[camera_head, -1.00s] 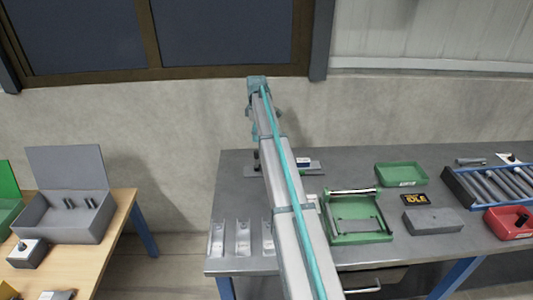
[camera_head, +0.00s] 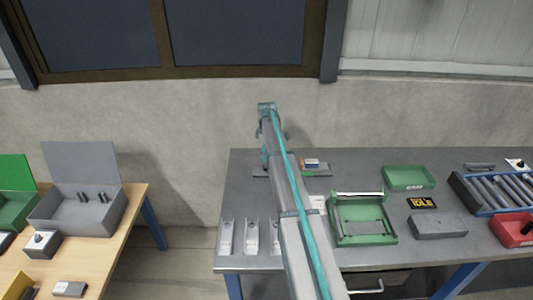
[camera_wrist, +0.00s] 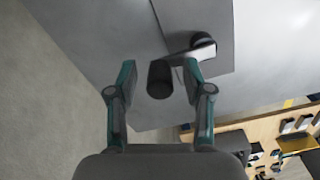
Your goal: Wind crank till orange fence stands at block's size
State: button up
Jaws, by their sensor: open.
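In the wrist view my gripper (camera_wrist: 157,72) is open, its two fingers on either side of a black cylindrical crank knob (camera_wrist: 160,82). Clear space shows beside the knob; I cannot tell how deep it sits between the fingers. In the head view my arm covers the crank. A small item with orange and white on it (camera_head: 311,163) lies right of my arm on the grey base (camera_head: 321,173); I cannot tell fence from block there.
The grey bench (camera_head: 240,190) also holds a green fixture (camera_head: 362,238), a green tray (camera_head: 408,177), a grey slab (camera_head: 438,227), a roller rack (camera_head: 490,190) and a red bin (camera_head: 512,230). A wooden table (camera_head: 130,205) with a grey box (camera_head: 75,215) stands left.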

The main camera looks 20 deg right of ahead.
grip_shut()
jog(key=shift+d, duration=0.1)
